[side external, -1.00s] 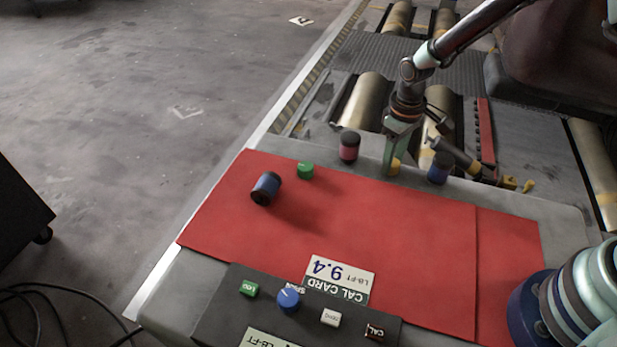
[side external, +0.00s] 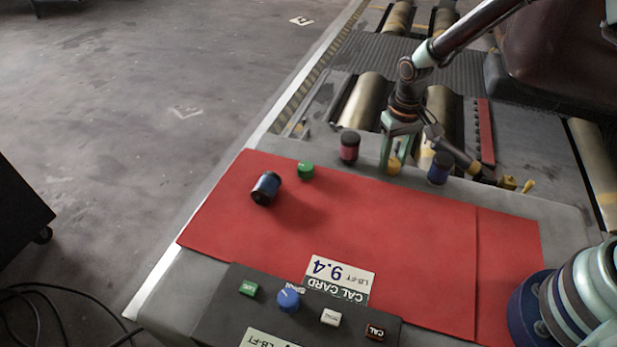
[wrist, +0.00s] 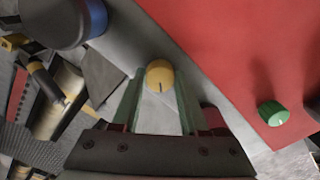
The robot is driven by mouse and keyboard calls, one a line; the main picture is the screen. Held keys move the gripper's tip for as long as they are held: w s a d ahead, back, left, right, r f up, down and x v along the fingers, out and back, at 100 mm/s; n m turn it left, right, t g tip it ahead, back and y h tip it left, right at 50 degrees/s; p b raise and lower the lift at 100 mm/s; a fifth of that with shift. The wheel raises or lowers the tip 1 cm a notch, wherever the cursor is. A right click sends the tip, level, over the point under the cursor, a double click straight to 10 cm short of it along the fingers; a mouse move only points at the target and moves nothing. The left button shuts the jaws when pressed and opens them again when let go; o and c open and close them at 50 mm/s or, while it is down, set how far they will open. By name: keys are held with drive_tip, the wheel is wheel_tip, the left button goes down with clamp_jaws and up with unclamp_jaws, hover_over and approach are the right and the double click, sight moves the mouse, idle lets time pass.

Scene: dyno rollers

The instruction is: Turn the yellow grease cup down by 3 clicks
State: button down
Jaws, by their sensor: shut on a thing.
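The yellow grease cup (side external: 394,167) stands on the grey bench edge behind the red mat, between a red-and-black cup and a blue-and-black cup. My gripper (side external: 392,162) points down over it, with its green fingers on either side. The wrist view shows the round yellow top (wrist: 160,73), with a dark pointer line, between the fingertips (wrist: 160,86). My gripper is shut on the yellow grease cup. The fingers partly hide its sides in the side view.
The red-and-black cup (side external: 349,147) and the blue-and-black cup (side external: 440,168) stand close on either side. A control box (side external: 225,310) sits in front.

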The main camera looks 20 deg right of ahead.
sight(392, 162)
drive_tip(key=shift+s+a, duration=0.15)
drive_tip(key=shift+c, duration=2.2)
unclamp_jaws()
drive_tip(key=shift+r, duration=0.25)
wheel_tip(392, 162, up, 12)
drive_tip(key=shift+f, duration=0.2)
drive_tip(key=shift+r, duration=0.1)
